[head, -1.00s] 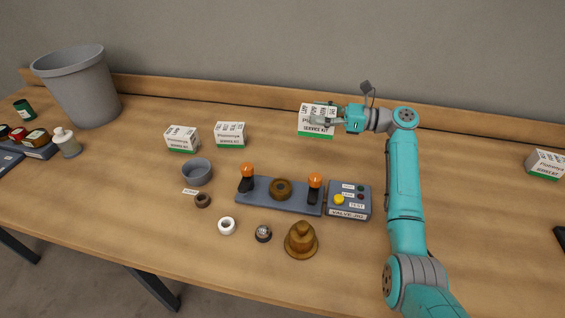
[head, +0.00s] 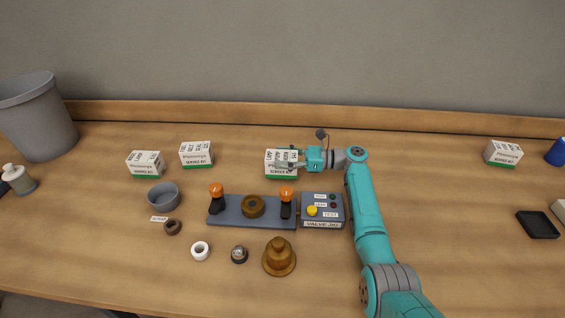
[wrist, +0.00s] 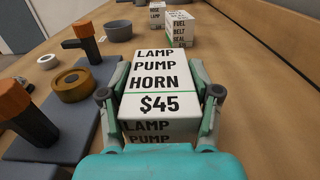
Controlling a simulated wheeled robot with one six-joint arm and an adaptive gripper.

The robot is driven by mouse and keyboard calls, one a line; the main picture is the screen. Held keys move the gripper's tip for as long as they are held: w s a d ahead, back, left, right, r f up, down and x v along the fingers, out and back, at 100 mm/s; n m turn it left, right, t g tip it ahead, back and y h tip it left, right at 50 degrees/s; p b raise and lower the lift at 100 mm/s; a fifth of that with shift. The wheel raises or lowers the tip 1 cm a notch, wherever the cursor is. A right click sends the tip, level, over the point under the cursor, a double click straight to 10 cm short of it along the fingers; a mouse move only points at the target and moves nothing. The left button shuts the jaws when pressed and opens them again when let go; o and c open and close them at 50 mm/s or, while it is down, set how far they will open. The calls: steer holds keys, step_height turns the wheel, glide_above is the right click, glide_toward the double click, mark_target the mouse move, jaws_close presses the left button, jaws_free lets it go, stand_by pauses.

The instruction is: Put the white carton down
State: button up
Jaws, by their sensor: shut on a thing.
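The white carton (head: 281,164) with a green bottom band is in my gripper (head: 287,163), behind the valve jig in the head view. In the wrist view, the carton (wrist: 155,75) sits upright between the two fingers of my gripper (wrist: 158,95), which are shut on its sides. Its top reads "LAMP PUMP HORN $45". The carton is at or just above the bench (head: 420,190); I cannot tell whether its base touches.
The valve jig (head: 237,217) with two orange-topped posts stands in front of the carton. Two similar cartons (head: 146,164) (head: 196,154) stand to the left, another (head: 503,153) far right. A grey bowl (head: 164,195) is left of the jig. Bench right of my arm is mostly clear.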

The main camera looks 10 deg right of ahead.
steer(key=shift+f, duration=0.9)
steer(key=o, duration=1.5)
steer(key=shift+f, duration=0.15)
steer(key=v, duration=1.2)
